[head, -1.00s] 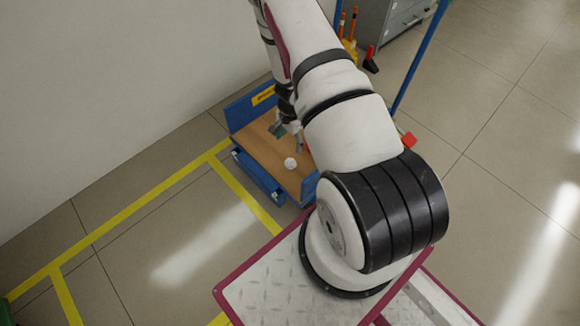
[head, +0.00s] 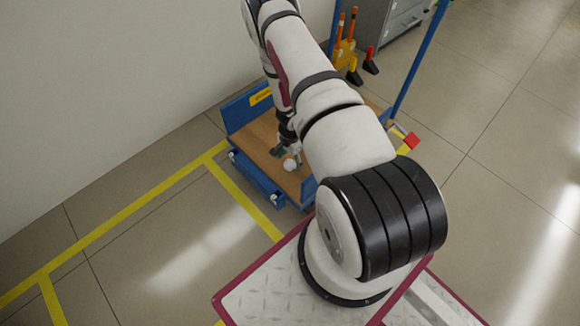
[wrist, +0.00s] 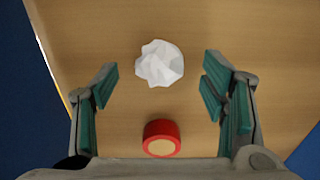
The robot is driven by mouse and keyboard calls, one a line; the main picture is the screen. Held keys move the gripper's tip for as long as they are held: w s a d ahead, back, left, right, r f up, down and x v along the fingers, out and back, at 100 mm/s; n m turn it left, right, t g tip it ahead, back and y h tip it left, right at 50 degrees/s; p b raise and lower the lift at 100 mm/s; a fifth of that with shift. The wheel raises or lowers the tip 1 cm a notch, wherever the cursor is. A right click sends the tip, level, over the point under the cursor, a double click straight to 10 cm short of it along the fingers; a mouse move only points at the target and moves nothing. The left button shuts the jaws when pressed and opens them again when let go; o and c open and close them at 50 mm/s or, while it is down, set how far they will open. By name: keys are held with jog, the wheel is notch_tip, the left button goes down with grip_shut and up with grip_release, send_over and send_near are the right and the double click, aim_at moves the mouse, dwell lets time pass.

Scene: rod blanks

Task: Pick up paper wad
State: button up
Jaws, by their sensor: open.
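The white crumpled paper wad (head: 290,164) lies on the wooden deck of a blue cart (head: 262,146). In the wrist view the paper wad (wrist: 160,64) lies at the upper middle, slightly beyond the fingertips and between their lines. My gripper (wrist: 160,85) is open, with green pads on both fingers and nothing between them. In the head view my gripper (head: 287,152) is just above and beside the wad, partly hidden by my arm. I cannot tell the exact height between them.
A red ring-like roll with a tan face (wrist: 161,138) lies on the deck near the gripper's base. The cart has a blue raised end (head: 240,108) and a blue upright pole (head: 415,62). Orange-handled tools (head: 346,38) hang behind. Open floor lies to the left.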

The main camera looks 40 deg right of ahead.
notch_tip(320, 180, down, 3)
jog(key=shift+r+b, duration=0.2)
jog(key=shift+b, duration=0.15)
jog(key=shift+c, duration=0.5)
jog(key=c, duration=0.7)
jog(key=shift+r, duration=0.15)
